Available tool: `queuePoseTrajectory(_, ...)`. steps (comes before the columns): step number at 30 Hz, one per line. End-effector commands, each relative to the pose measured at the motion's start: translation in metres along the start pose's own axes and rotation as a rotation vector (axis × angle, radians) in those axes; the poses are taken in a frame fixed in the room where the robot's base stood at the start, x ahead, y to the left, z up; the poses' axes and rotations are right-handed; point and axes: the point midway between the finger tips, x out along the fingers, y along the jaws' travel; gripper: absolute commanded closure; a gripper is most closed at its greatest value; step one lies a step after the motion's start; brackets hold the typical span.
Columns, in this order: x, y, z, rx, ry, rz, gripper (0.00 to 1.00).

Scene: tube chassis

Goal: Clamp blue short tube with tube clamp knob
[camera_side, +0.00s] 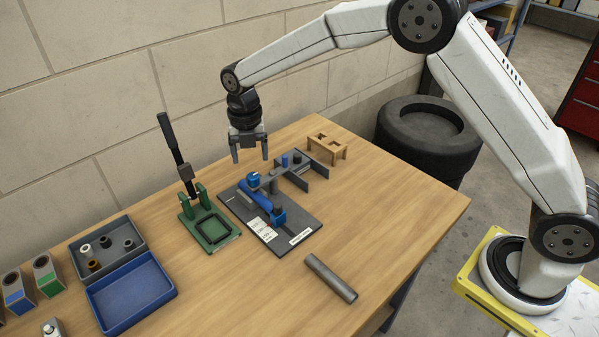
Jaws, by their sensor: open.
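A blue tube (262,198) lies on a dark fixture board (304,226) near the middle of the table. A blue round part (253,177) sits at its far end, and a blue block with a dark round top (277,214) is at its near end. Grey clamp parts (271,182) stand beside the tube. I cannot tell which of these round parts is the clamp knob. My gripper (250,159) hangs above the far end of the board, pointing down, open and empty, apart from the parts below.
A green press (217,232) with a black lever stands left of the board. A grey tray (119,242) of small parts and an empty blue tray (130,293) lie at left. A grey tube (331,278) lies at front. A wooden stand (328,148) is behind. The right tabletop is clear.

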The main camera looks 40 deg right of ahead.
Motion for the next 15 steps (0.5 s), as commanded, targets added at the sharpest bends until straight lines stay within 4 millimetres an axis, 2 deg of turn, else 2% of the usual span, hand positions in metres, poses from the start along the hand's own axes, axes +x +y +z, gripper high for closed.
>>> queuePoseTrajectory(9,0.04,-0.001,0.0,0.001,0.001,-0.001,0.21)
queuePoseTrajectory(15,0.057,0.0,0.0,0.001,0.0,0.0,0.21)
